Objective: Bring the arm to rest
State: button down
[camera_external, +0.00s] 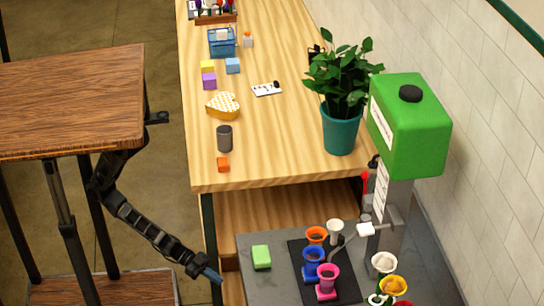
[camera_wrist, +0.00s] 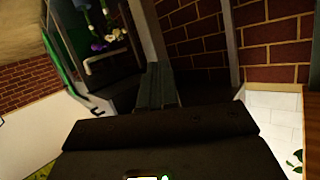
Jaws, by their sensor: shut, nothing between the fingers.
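My arm hangs down and outward from beneath the brown wood top at the left of the external view. My gripper (camera_external: 212,276) is at its lower end, left of the grey counter (camera_external: 262,285) and in front of the wooden table (camera_external: 270,178). It touches neither, as far as I can tell. In the wrist view my gripper's dark fingers (camera_wrist: 157,87) lie together, with nothing seen between them.
The grey counter carries a green block (camera_external: 261,257), a black mat with colored cups and a green-topped dispenser (camera_external: 410,135). The wooden table holds a potted plant (camera_external: 341,130), a dark cup (camera_external: 224,138) and small blocks. Bare floor lies left of the table.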

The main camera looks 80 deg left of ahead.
jog(key=s+a+r+n+t+y+b, duration=0.1)
jog(key=s+a+r+n+t+y, duration=0.1)
jog(key=s+a+r+n+y, duration=0.5)
jog(key=s+a+r+n+t+y, duration=0.2)
jog(key=s+a+r, duration=0.3)
jog(key=a+r, duration=0.55)
notch_tip(320, 180, up, 15)
jog(key=p, duration=1.5)
jog(key=shift+s+a, duration=0.2)
jog(key=shift+a, duration=0.05)
